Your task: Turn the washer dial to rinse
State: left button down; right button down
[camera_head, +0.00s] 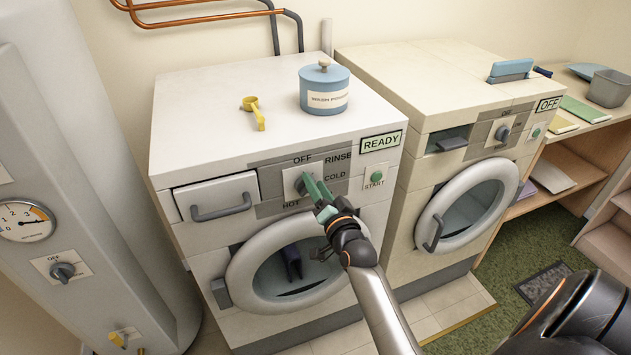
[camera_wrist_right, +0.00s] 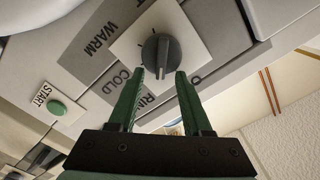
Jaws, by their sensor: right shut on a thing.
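The left washer's grey dial (camera_head: 301,185) sits on a pale square plate with OFF, RINSE, COLD and HOT labels around it. In the right wrist view the dial (camera_wrist_right: 161,52) shows close up, with WARM, COLD and a partly hidden RINSE label nearby. My right gripper (camera_head: 316,186) reaches the dial from below right, its green fingers on either side of the knob and shut on it. The gripper also shows in the wrist view (camera_wrist_right: 161,76). The fingers partly hide the dial in the head view, so I cannot tell its exact setting. My left gripper is out of view.
The washer's READY display (camera_head: 380,142) and green START button (camera_head: 376,177) are right of the dial. A drawer handle (camera_head: 221,208) protrudes at left, and the round door (camera_head: 247,280) is below. A blue tub (camera_head: 324,98) and yellow scoop (camera_head: 254,110) rest on top. A second machine (camera_head: 412,85) stands right.

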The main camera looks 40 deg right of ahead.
jog(key=shift+a+f+m, duration=0.2)
jog(key=shift+f+m, duration=0.25)
jog(key=shift+m, duration=0.05)
jog(key=c, duration=0.5)
grip_release()
jog(key=shift+w, duration=0.1)
jog(key=shift+o, duration=1.1)
jog(key=shift+d+r, duration=0.15)
jog(key=shift+r, duration=0.05)
